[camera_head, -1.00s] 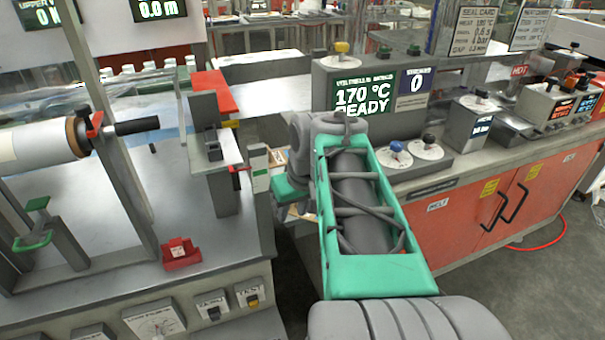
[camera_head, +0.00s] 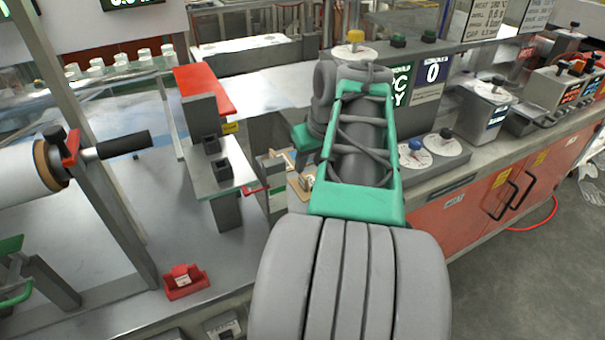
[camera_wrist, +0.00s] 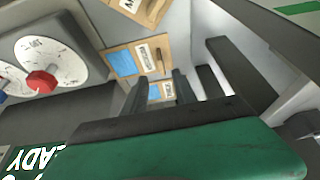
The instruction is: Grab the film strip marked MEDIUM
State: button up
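In the wrist view three tan holders with white labels stand in a row. The middle holder (camera_wrist: 140,60) carries a blue film strip (camera_wrist: 122,63); its label is too blurred to read surely. A farther holder (camera_wrist: 160,92) also shows blue, partly behind my fingers. A third holder (camera_wrist: 148,8) is cut off at the top; its label seems to start with M. I cannot tell which strip is MEDIUM. In the head view my green gripper (camera_head: 304,140) is above a tan holder (camera_head: 301,186), mostly hidden by my arm.
A grey control box with a green screen (camera_head: 401,86) and dial knobs (camera_head: 416,150) stands close right of my arm. A metal stand with a red plate (camera_head: 203,92) is to the left. A red block (camera_head: 185,282) lies on the left bench. Orange cabinets (camera_head: 490,200) are at right.

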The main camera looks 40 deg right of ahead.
aim_at(304, 176)
jog(key=b+x, duration=0.1)
jog(key=x, duration=0.6)
jog(key=shift+a+f, duration=0.15)
jog(key=shift+f, duration=0.15)
jog(key=shift+c, duration=0.4)
grip_shut()
